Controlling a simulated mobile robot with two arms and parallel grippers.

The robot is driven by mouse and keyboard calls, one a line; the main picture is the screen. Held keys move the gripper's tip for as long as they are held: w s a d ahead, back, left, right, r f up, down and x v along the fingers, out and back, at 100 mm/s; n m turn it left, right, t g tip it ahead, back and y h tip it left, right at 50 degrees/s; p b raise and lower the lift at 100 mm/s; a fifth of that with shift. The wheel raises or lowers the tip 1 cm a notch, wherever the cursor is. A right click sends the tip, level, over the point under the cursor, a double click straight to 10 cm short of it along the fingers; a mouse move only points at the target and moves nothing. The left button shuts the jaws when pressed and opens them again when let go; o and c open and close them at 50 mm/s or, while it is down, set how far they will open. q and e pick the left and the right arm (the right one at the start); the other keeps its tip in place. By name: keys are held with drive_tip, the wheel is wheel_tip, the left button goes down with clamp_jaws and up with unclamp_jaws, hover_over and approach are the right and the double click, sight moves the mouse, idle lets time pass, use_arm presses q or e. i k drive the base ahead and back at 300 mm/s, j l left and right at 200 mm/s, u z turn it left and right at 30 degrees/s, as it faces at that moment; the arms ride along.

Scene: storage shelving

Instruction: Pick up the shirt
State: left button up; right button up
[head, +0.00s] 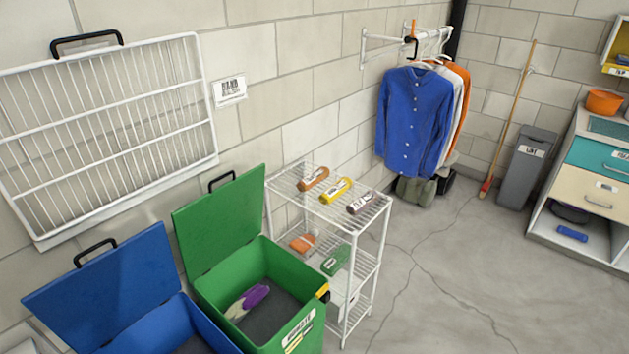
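A blue button-front shirt (412,122) hangs at the front of a white wall rack (400,40), toward the back of the room. Behind it hang a white garment (458,105) and an orange garment (464,82), both partly hidden by the blue shirt. The hangers' upper parts show above the collars. Neither of my grippers shows in the head view.
Green bin (228,222) and blue bin (105,290) stand open at the lower left. A white wire shelf (384,215) stands beside the green bin. A grey bin (524,168), a broom (512,110) and a drawer unit (590,235) are at right. The middle floor (470,270) is clear.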

sight(307, 183)
drive_tip(key=i+l, duration=0.3)
drive_tip(key=i, duration=0.15)
drive_tip(key=i+l, duration=0.35)
drive_tip(key=i, duration=0.1)
